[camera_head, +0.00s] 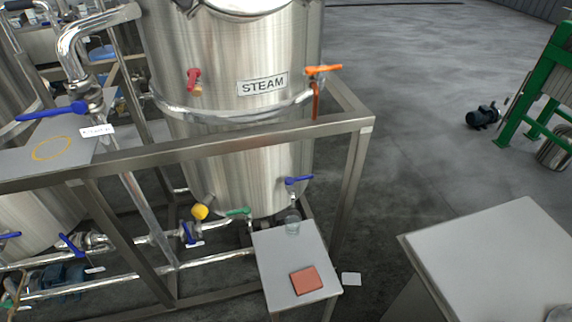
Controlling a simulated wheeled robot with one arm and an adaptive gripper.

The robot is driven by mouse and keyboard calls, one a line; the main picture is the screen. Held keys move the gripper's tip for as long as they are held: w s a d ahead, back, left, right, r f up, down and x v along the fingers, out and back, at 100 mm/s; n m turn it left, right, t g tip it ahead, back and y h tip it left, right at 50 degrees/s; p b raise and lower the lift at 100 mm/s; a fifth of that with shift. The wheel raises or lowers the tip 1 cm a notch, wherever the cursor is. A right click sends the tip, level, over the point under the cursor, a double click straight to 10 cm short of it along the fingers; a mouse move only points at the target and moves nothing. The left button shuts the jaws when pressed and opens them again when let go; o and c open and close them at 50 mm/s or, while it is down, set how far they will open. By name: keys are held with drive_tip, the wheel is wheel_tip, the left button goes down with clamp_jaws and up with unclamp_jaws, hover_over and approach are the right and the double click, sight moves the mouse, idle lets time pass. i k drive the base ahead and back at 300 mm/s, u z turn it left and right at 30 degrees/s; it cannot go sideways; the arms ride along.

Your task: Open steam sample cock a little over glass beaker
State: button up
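A steel tank (215,75) carries a STEAM label (262,84). On its lower right side a small cock with a blue lever (298,180) sticks out; the lever lies roughly level. A clear glass beaker (292,225) stands upright on a small grey table (270,245), below this blue lever. I take this for the sample cock, but no tag on it is readable. I cannot tell whether the beaker is exactly under its outlet. My gripper is not in view.
An orange lever valve (323,70) and a red fitting (194,78) sit higher on the tank. A green lever (238,211) and yellow knob (200,211) sit low. A steel frame rail (230,142) crosses in front. A red pad (306,280) lies on the small table.

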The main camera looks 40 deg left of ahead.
sight(288, 181)
drive_tip(key=u, duration=1)
drive_tip(key=i, duration=0.9)
drive_tip(key=u, duration=0.9)
